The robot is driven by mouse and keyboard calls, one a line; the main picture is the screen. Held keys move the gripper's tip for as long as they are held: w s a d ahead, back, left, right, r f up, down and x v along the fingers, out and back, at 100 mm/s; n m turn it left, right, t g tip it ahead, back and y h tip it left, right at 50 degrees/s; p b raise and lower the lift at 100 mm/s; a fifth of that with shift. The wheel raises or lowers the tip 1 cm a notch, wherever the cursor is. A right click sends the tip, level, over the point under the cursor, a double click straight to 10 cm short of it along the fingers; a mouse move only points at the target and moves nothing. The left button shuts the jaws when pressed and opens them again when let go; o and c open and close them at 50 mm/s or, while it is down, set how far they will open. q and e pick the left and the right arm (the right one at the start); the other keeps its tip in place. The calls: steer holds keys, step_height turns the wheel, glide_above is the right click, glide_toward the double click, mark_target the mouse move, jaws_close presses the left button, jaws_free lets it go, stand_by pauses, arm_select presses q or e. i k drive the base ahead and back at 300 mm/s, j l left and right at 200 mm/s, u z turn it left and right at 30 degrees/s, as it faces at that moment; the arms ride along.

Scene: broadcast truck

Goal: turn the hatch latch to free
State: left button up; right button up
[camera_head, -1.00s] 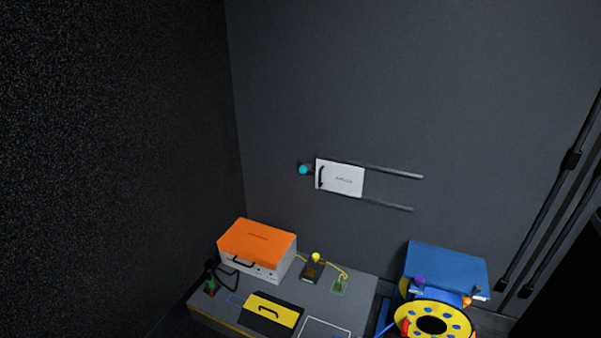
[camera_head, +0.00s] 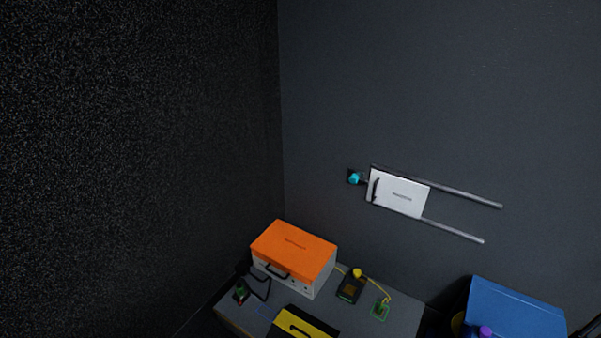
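A white hatch panel (camera_head: 402,194) with a dark handle (camera_head: 375,190) sits on the grey wall between two rails (camera_head: 465,193). A small teal knob (camera_head: 354,179) on a dark mount is just left of the panel, and looks like the hatch latch. Its exact turn position is too small to tell. The panel is at the left end of the rails. Neither of my grippers is in view.
Below the hatch is a grey bench (camera_head: 400,313) with an orange-lidded case (camera_head: 295,250), a small dark device (camera_head: 350,287) with a yellow knob, a green-framed item (camera_head: 380,309) and a yellow-and-black box (camera_head: 302,325). A blue box (camera_head: 515,308) stands at right. The wall around the hatch is clear.

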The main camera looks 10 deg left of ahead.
mark_target(354, 178)
steer(key=i+j+u, duration=0.15)
steer(key=u, duration=0.2)
steer(key=i+j+u, duration=0.1)
steer(key=i+u, duration=0.25)
steer(key=i+j+z, duration=0.1)
steer(key=z, duration=0.25)
steer(key=i+j+z, duration=0.15)
steer(key=z, duration=0.2)
steer(key=i+j+z, duration=0.15)
steer(key=j+z, duration=0.2)
steer(key=i+j+z, duration=0.1)
steer(key=j+z, duration=0.25)
steer(key=j, duration=0.15)
